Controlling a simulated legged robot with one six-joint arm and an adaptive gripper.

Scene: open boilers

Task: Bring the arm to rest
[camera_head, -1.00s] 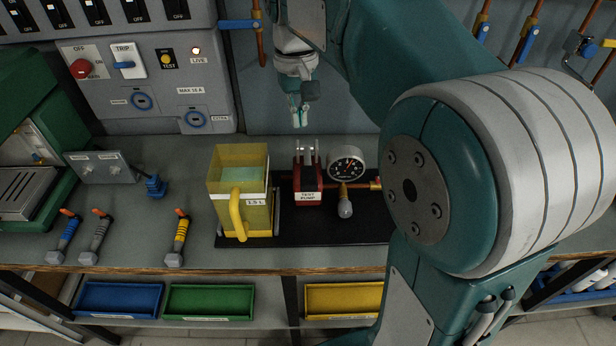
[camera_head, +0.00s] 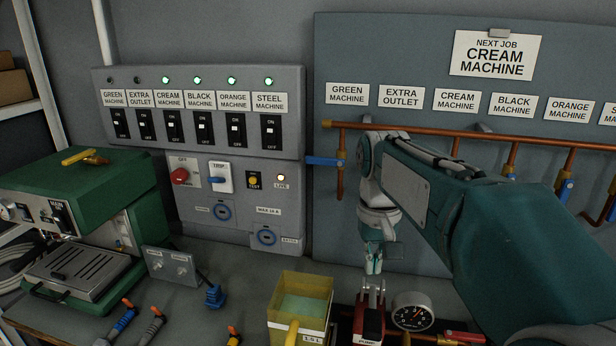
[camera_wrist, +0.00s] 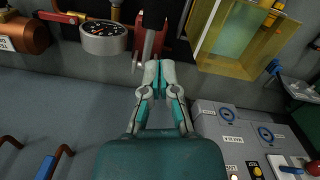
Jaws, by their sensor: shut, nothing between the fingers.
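My arm reaches in from the right of the head view, and my gripper (camera_head: 374,266) hangs pointing down in front of the back panel. It is above the red test pump (camera_head: 369,320), apart from it as far as I can tell. In the wrist view my gripper (camera_wrist: 160,68) has its fingertips together with nothing between them. The pump's grey lever prongs (camera_wrist: 144,48) show just beyond the fingertips there.
A yellow jug (camera_head: 300,310) stands left of the pump, and a pressure gauge (camera_head: 413,311) stands right of it. A copper pipe (camera_head: 470,131) with blue-handled valves runs along the back panel. The switch panel (camera_head: 205,110) and green machine (camera_head: 75,200) are at left.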

